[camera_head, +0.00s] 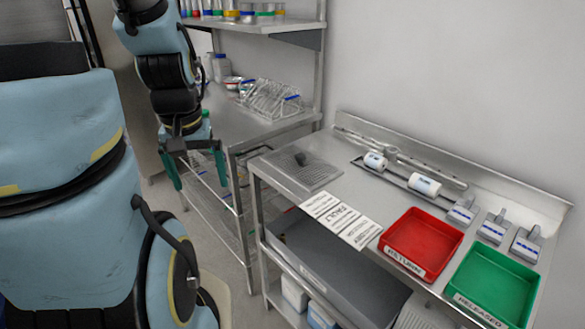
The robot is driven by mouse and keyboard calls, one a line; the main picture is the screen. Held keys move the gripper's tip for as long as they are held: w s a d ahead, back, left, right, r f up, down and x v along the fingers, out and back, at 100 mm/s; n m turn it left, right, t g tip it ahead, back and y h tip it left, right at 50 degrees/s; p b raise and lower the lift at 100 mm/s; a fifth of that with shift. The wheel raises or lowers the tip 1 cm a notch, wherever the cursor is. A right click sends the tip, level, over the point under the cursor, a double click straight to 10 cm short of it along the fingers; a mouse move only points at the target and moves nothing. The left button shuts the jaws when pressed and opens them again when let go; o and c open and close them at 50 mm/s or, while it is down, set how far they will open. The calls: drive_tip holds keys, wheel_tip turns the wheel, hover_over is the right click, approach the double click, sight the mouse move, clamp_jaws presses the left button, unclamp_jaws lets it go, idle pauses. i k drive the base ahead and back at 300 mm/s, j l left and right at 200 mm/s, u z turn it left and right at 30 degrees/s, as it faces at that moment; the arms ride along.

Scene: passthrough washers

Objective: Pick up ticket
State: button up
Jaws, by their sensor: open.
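White tickets with black print (341,218) lie in a row at the front edge of the steel bench, left of the red tray. The middle one reads FAULT; the print on those beside it is too small to read. My gripper (198,181) hangs pointing down at left of centre, with its green fingers spread apart and nothing between them. It is left of the bench and well apart from the tickets.
The steel bench (333,188) holds a red tray (427,237), a green tray (497,282), white cylinders (425,185) and grey blocks (493,227). A perforated plate (300,170) lies at its left. A steel rack (240,124) with a wire holder stands behind.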

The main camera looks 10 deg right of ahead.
sight(320, 204)
drive_tip(key=k+j+u, duration=0.1)
drive_tip(key=j, duration=0.2)
drive_tip(key=k+j+u, duration=0.15)
drive_tip(key=j, duration=0.2)
drive_tip(key=k+j+u, duration=0.1)
drive_tip(key=j, duration=0.2)
drive_tip(key=k+j+u, duration=0.15)
drive_tip(key=j, duration=0.2)
